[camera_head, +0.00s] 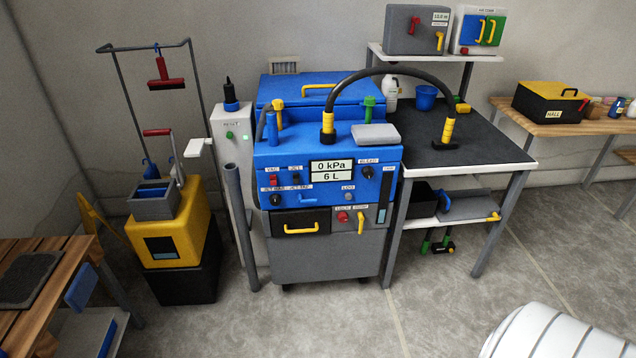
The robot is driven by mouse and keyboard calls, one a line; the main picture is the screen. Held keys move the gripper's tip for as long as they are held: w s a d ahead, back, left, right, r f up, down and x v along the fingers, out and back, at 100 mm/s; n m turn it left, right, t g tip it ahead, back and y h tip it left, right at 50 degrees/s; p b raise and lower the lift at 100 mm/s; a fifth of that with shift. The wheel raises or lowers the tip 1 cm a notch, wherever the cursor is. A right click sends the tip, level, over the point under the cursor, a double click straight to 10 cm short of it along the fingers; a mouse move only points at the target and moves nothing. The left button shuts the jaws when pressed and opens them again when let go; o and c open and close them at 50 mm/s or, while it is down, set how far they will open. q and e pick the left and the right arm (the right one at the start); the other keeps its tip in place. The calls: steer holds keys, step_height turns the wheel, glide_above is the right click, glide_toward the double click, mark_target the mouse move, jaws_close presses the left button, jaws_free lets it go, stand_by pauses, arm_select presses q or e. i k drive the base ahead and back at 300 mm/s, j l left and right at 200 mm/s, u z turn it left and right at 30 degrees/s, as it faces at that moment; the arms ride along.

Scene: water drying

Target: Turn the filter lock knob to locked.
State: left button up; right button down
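A blue and grey machine (326,185) stands in the middle of the view, its front panel facing me. The panel has a display (331,171) reading 0 kPa and 6 L. A black knob (276,201) is at the panel's lower left and another black knob (367,172) at its upper right, under a label like BLEED. A red knob (343,217) and a yellow handle (361,222) sit below, on the grey part. The small labels are too blurred to tell which knob is the filter lock or how it is set. Neither gripper is in view.
A black hose (392,71) arches from the machine to a dark-topped table (490,150) on the right. A yellow and black unit (174,232) stands left, with a grey post (241,226) between. The grey floor (330,320) before the machine is clear.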

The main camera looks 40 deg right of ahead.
mark_target(343, 217)
steer(key=z, duration=1.35)
steer(key=i+l+u, duration=0.1)
steer(key=i+l, duration=0.25)
steer(key=i+l+u, duration=0.1)
steer(key=i+l, duration=0.3)
steer(key=i+l+u, duration=0.1)
steer(key=i+l, duration=0.2)
steer(key=l, duration=0.2)
steer(key=i+l+u, duration=0.1)
steer(key=i+l, duration=0.25)
steer(key=l, duration=0.15)
